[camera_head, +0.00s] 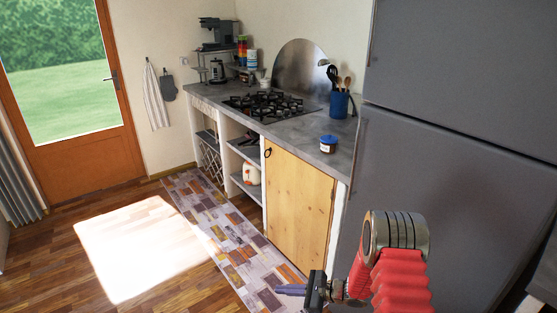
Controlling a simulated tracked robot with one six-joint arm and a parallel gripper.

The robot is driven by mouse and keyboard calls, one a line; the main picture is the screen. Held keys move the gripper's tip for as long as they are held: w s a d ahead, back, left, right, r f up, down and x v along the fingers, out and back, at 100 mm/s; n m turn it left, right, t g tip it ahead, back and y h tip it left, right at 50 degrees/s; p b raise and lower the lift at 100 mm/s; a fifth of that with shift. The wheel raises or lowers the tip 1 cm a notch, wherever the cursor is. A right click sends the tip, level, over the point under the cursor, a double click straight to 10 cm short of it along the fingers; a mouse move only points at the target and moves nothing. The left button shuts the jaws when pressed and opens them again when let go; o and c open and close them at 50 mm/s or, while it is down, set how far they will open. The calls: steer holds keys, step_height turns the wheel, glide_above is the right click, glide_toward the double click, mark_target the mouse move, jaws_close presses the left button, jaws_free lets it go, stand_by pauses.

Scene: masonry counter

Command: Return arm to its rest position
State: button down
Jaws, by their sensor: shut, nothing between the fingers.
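My arm comes in at the lower right, with a red ribbed sleeve and a metal joint. My gripper (291,289) points left at the bottom of the view. Its fingers are shut and hold nothing. It is in front of the lower part of the wooden cabinet door and over the patterned rug, apart from the counter. The jar with a blue lid (328,144) stands on the counter near its front edge.
The grey fridge (450,160) stands close on the right. The masonry counter (285,125) has a gas hob (265,105) and a blue utensil pot (339,104). A patterned rug (215,220) lies in front. The wooden floor (60,260) at left is clear.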

steer(key=s+d+r+n+h, duration=0.4)
steer(key=s+r+n, duration=0.2)
steer(key=s+r, duration=0.4)
steer(key=s+d+r+n+h, duration=0.4)
steer(key=s+r, duration=0.7)
steer(key=r, duration=0.5)
steer(key=s+d+r+n+t+h, duration=0.1)
steer(key=s+d+r+n+h, duration=0.3)
steer(key=s+r+n, duration=0.5)
step_height(320, 180, up, 5)
steer(key=shift+s+d+f+h, duration=0.1)
steer(key=shift+s+d+h, duration=0.2)
steer(key=shift+s+d, duration=0.75)
